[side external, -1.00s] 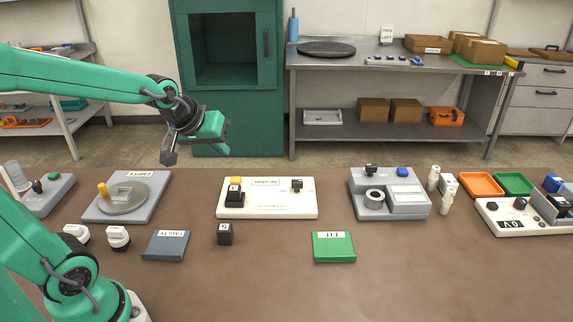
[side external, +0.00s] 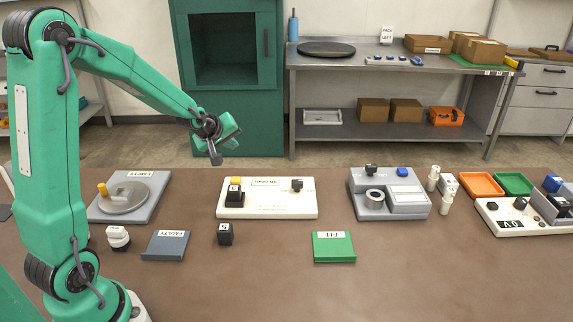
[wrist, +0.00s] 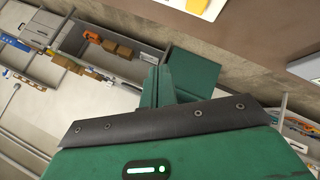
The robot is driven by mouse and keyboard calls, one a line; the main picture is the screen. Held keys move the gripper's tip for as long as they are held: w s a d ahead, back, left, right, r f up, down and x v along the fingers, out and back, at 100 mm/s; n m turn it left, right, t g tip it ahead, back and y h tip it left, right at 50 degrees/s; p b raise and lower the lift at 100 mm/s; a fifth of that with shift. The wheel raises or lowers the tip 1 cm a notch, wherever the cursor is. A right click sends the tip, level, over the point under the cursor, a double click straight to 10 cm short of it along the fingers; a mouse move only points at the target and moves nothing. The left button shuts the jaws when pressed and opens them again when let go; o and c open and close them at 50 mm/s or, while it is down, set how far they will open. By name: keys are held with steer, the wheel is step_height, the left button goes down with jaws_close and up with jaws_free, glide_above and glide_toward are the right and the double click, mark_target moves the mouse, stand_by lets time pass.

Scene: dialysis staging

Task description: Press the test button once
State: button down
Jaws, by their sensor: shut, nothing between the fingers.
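The cream panel (side external: 275,205) with a printed label stands in the middle of the brown table in the side view. A yellow block (side external: 236,180) sits at its back left with a black block (side external: 234,194) in front of it. A black knob-like part (side external: 297,185) is on its right half. I cannot tell for certain which part is the test button. My gripper (side external: 216,157) is shut and empty, above and behind the panel's left end, touching nothing. Part of a pale panel with a yellow patch (wrist: 197,5) shows at the wrist view's top edge.
A grey plate with a round disc (side external: 125,197) lies left of the panel. A grey device (side external: 390,200) stands right. A loose black cube (side external: 225,234), a grey FAULTY tray (side external: 165,246) and a green FIT tray (side external: 333,247) lie in front. The front right table is clear.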

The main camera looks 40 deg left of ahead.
mark_target(234, 181)
steer(key=shift+w+a+f+n, duration=0.15)
steer(key=shift+a+f+n, duration=0.15)
steer(key=shift+a, duration=0.1)
steer(key=shift+f, duration=0.1)
steer(key=shift+f, duration=4.35)
steer(key=shift+f, duration=0.9)
steer(key=shift+r, duration=0.2)
stand_by(0.5)
steer(key=shift+r, duration=0.7)
steer(key=shift+r, duration=0.15)
steer(key=shift+r, duration=2.4)
